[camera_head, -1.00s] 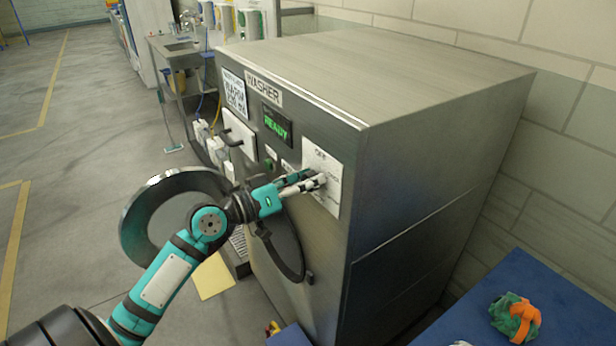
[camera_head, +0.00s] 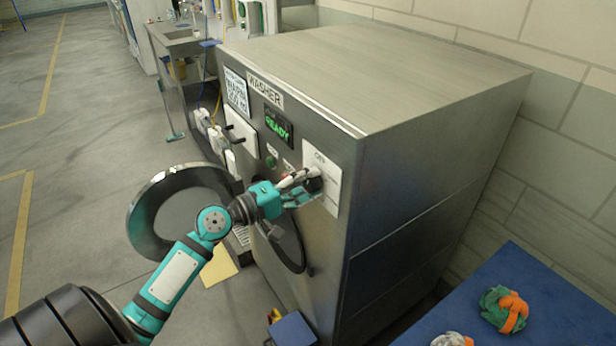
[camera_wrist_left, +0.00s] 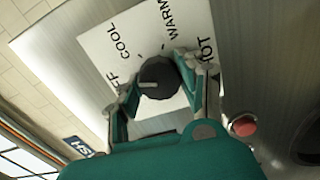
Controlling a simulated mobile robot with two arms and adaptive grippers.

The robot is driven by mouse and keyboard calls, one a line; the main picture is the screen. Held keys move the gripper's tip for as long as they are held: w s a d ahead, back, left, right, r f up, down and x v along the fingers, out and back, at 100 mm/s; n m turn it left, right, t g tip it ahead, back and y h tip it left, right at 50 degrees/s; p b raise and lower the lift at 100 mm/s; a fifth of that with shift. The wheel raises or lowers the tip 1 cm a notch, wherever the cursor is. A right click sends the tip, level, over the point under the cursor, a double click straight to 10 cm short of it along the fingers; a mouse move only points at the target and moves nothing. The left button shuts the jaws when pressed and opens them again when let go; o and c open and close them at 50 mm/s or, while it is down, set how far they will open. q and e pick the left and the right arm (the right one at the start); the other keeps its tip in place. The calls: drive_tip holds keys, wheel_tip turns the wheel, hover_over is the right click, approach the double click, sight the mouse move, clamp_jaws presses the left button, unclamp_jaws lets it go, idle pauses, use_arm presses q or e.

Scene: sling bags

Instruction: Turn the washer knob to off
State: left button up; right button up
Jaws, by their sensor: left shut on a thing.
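The washer (camera_head: 430,70) is a large steel cabinet with a "WASHER" label and a green "READY" display (camera_head: 277,125). On its front, a white dial plate (camera_head: 331,203) carries a dark round knob (camera_head: 315,181). My left gripper (camera_head: 306,183) is at the plate, its fingers around the knob. In the left wrist view the knob (camera_wrist_left: 158,78) sits between the two fingertips of my left gripper (camera_wrist_left: 160,82), which is shut on it. The plate (camera_wrist_left: 100,48) there reads COOL, WARM, HOT and a partly hidden word ending in F. A light pointer mark on the knob faces left. My right gripper is out of view.
A blue table (camera_head: 545,300) with green-orange cloth bundles (camera_head: 505,310) is at the lower right. A red button (camera_wrist_left: 243,125) is beside the plate. Open floor lies to the left.

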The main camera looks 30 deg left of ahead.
use_arm(q)
drive_tip(key=shift+n+p, duration=0.95)
drive_tip(key=shift+n, duration=1.05)
drive_tip(key=o, duration=1.2)
drive_tip(key=shift+c, duration=0.2)
drive_tip(key=v, duration=1.2)
